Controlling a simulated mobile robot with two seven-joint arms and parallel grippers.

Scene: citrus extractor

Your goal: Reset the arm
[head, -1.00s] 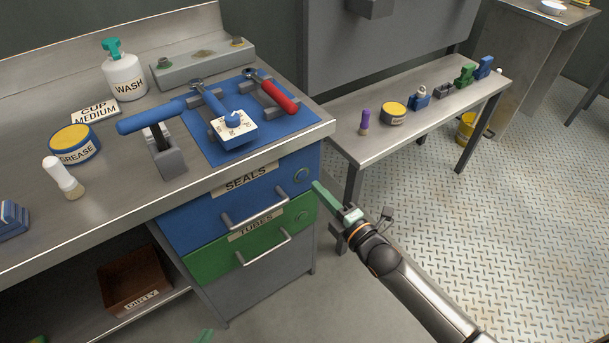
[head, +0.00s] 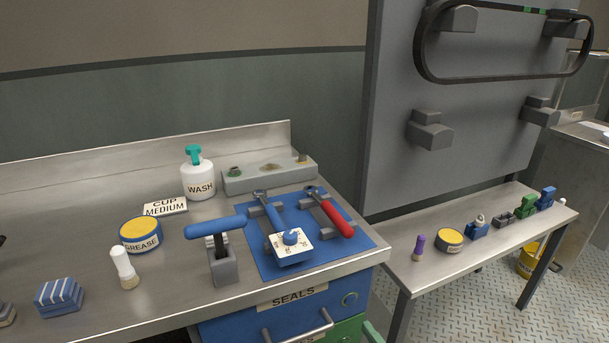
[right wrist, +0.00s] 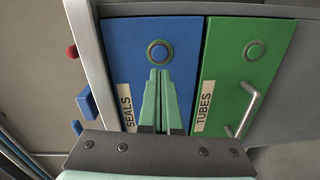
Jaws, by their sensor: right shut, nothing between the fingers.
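My right gripper (right wrist: 158,90) is shut and empty. In the right wrist view its pale green fingers lie together in front of the blue SEALS drawer (right wrist: 177,45), pointing toward the round ring on the drawer; I cannot tell if they touch. The green TUBES drawer (right wrist: 225,88) is beside it. In the head view only a green fingertip of the right gripper (head: 372,333) shows at the bottom edge, next to the drawers. Both drawers look closed. My left gripper is not in view.
On the steel bench stand a WASH bottle (head: 198,182), a GREASE tin (head: 140,234), a white-handled brush (head: 123,265), a blue-handled lever (head: 215,227) and a blue mat (head: 340,258) with two wrenches. A side table (head: 412,275) with small parts stands right, below a grey panel (head: 390,80).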

